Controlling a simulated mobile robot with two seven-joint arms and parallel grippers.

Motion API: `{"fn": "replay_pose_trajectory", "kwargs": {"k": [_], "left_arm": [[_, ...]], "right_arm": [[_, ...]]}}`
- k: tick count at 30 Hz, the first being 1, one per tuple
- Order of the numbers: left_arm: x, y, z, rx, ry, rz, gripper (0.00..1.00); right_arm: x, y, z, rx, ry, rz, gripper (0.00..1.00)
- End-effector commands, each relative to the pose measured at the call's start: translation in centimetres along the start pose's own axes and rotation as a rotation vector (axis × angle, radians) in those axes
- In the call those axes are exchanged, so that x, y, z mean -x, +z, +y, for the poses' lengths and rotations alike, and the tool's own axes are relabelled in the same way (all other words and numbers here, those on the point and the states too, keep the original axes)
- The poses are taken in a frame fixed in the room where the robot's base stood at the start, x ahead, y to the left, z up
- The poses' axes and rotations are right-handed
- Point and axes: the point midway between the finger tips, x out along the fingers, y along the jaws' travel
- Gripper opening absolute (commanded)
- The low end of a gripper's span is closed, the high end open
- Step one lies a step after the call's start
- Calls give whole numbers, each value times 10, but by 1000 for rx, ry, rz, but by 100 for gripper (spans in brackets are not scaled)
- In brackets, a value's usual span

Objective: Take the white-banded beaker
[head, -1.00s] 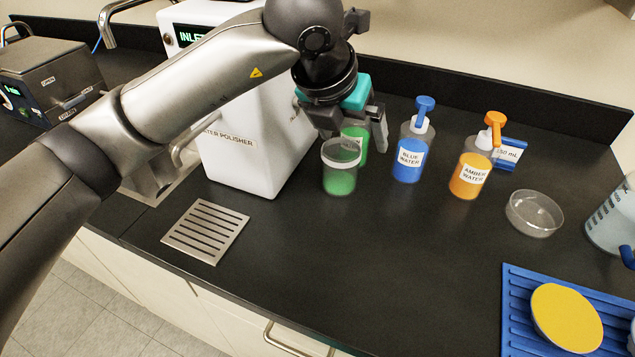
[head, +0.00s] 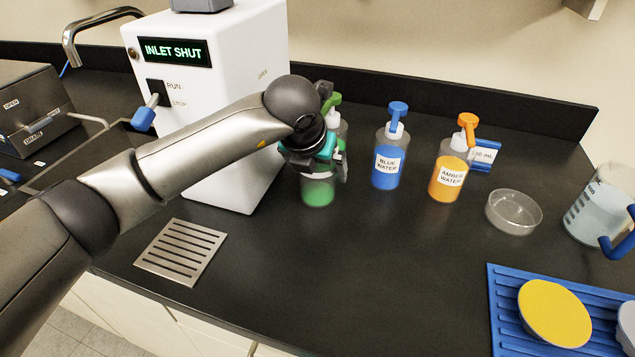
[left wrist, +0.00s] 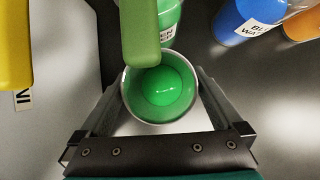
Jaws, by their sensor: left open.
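The beaker (head: 318,192) holds green liquid and stands upright on the black bench; my gripper covers its upper part in the head view. No white band shows clearly now. In the left wrist view the beaker (left wrist: 160,92) is seen from above, its round rim between my fingers. My left gripper (head: 322,172) is open at the beaker, one finger on each side; it also shows in the left wrist view (left wrist: 160,85). I cannot tell whether the fingers touch the wall. My right gripper is out of view.
A green pump bottle (head: 338,125) stands close behind the beaker, its green spout (left wrist: 140,35) reaching over the rim. Blue (head: 387,160) and amber (head: 449,175) bottles stand to the right. The white polisher (head: 235,180) is close left. The bench in front is clear.

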Motion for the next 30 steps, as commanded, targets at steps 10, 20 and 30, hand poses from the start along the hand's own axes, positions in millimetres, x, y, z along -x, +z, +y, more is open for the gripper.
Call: {"fn": "replay_pose_trajectory", "kwargs": {"k": [10, 20, 30], "left_arm": [[-29, -1, 0, -1, -1, 1, 100], [-28, -1, 0, -1, -1, 0, 81], [-28, -1, 0, 0, -1, 0, 43]], "right_arm": [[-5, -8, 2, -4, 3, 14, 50], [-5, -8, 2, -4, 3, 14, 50], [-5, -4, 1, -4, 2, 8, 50]]}}
